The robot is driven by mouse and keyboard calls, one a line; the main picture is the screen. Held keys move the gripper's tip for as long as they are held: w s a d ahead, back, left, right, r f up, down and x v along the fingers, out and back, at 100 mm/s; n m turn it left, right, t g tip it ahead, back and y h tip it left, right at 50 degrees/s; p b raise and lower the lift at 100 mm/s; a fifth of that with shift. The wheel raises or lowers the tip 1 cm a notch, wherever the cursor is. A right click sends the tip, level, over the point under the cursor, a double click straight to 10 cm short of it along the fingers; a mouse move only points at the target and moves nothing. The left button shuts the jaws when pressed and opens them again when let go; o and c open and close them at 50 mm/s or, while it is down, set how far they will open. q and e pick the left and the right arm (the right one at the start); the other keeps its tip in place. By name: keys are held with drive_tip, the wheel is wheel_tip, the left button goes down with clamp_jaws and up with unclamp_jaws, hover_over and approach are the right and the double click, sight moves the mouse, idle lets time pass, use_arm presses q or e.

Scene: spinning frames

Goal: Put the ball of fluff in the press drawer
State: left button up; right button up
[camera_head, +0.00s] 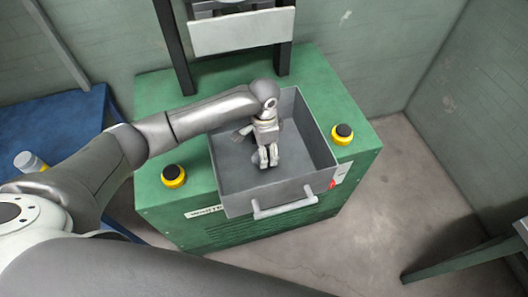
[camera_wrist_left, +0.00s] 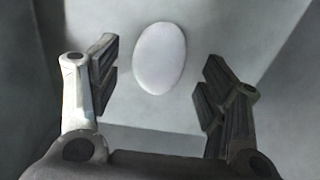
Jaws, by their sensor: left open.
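The press drawer (camera_head: 232,186) is a grey open box, pulled out of the green press, with a pale handle at its front. My left gripper (camera_head: 267,158) reaches down over the drawer's inside, fingers pointing down. In the left wrist view, the fingers of the left gripper (camera_wrist_left: 157,88) are spread wide. A smooth whitish oval, which looks like the ball of fluff (camera_wrist_left: 159,58), shows between and beyond them, with a gap on each side. Whether it rests on the drawer floor is hard to tell. In the head view the ball is not visible. My right gripper is not in view.
The green press (camera_head: 155,95) has a yellow-and-black button on the left (camera_head: 173,176) and another on the right (camera_head: 342,134). Dark uprights and a pale plate (camera_head: 242,32) stand behind the drawer. A blue table (camera_head: 65,125) is at left, and a dark green structure (camera_head: 465,257) at right.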

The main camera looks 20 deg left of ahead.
use_arm(q)
wheel_tip(320, 180, up, 10)
drive_tip(key=b, duration=0.1)
drive_tip(key=shift+r, duration=0.2)
idle(0.4)
